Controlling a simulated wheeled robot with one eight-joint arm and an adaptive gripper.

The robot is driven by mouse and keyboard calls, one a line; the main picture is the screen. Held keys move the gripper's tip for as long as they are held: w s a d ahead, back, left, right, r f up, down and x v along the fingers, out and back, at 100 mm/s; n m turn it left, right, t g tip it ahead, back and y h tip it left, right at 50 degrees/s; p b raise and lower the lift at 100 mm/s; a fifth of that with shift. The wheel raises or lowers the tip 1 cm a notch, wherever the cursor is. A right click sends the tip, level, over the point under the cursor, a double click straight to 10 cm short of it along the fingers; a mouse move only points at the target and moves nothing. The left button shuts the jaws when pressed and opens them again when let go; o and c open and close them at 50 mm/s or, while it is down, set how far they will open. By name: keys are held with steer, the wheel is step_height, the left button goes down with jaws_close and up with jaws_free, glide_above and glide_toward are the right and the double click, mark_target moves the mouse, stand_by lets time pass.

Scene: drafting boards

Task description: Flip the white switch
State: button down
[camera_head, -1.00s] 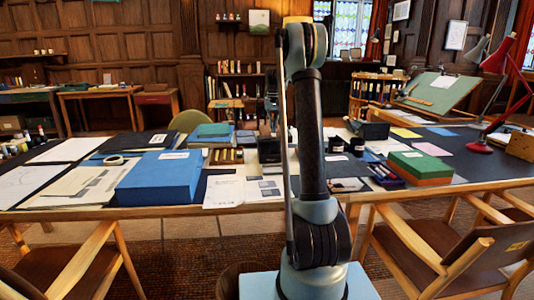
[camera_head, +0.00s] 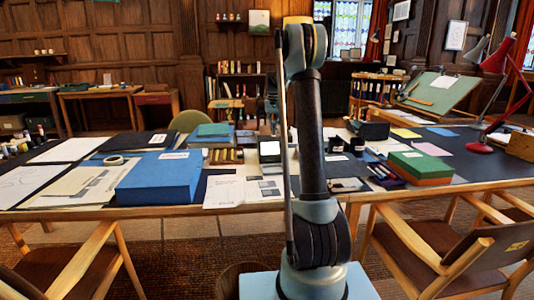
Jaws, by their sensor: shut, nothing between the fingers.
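A small dark box (camera_head: 269,157) stands on the long table, just left of my arm's upright link. A bright white square (camera_head: 270,147) shows on its upper face; it is the likeliest white switch, but it is too small to tell its position. My gripper (camera_head: 267,128) is a small dark shape above and behind the box, partly hidden by my arm. It is shut and empty. I cannot tell whether it touches the box.
A large blue box (camera_head: 160,178) and papers (camera_head: 243,190) lie to the left on the table. Ink bottles (camera_head: 336,144), a green and orange box stack (camera_head: 420,167) and a red lamp (camera_head: 497,60) are to the right. Wooden chairs (camera_head: 440,250) stand in front.

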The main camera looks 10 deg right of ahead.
steer(key=shift+r, duration=3.45)
